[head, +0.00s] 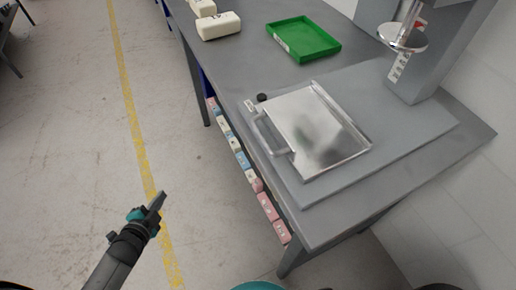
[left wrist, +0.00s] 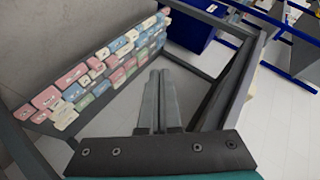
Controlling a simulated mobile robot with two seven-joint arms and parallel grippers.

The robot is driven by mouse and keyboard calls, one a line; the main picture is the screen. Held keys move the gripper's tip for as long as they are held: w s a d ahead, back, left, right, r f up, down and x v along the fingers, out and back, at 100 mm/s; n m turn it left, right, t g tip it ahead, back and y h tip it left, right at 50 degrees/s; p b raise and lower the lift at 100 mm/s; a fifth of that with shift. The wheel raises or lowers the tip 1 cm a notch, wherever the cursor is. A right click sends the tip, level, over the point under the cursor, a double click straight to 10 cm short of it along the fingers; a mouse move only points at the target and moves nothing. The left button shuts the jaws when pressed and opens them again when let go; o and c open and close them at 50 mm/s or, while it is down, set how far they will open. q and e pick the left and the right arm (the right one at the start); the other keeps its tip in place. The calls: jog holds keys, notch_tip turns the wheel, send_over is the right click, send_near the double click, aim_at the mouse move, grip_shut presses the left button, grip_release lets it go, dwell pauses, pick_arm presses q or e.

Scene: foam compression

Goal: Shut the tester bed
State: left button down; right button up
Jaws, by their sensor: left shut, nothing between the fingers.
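The tester bed (head: 316,130) is a shiny metal plate with a bar handle (head: 265,136) along its left edge. It sits on the grey base of the tester on the table, in front of the tester column (head: 433,62). I cannot tell from this angle how far the bed is pulled out. My left gripper (head: 161,197) is shut and empty, over the floor to the left of the table and well apart from the handle. Its two fingers lie together in the left wrist view (left wrist: 160,98). My right gripper is not in view.
A green tray (head: 303,40) and pale foam blocks (head: 218,26) stand on the table's far part. A round metal platen (head: 402,38) hangs at the column. A small black knob (head: 262,97) is near the bed. Coloured blocks (head: 243,160) line a shelf below the table edge.

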pick_arm(q)
jog(key=w+d+r+m+t+h+b, duration=0.2)
jog(key=w+r+m+h+b, duration=0.15)
jog(key=r+m, duration=0.4)
jog(key=w+d+r+m+t+h+b, duration=0.1)
jog(key=w+r+m+t+h+b, duration=0.25)
jog(key=r+m, duration=0.4)
jog(key=s+d+r+m+g+h+b, duration=0.1)
jog(key=d+r+m+g+h+b, duration=0.1)
jog(key=d+r+m+h+b, duration=0.45)
jog(key=m+g+h+b, duration=0.15)
jog(key=m+g, duration=0.55)
jog(key=m, duration=0.7)
send_near(271, 129)
jog(key=shift+t, duration=0.25)
jog(key=x, duration=0.7)
jog(key=shift+s+f, duration=0.15)
jog(key=shift+f, duration=0.05)
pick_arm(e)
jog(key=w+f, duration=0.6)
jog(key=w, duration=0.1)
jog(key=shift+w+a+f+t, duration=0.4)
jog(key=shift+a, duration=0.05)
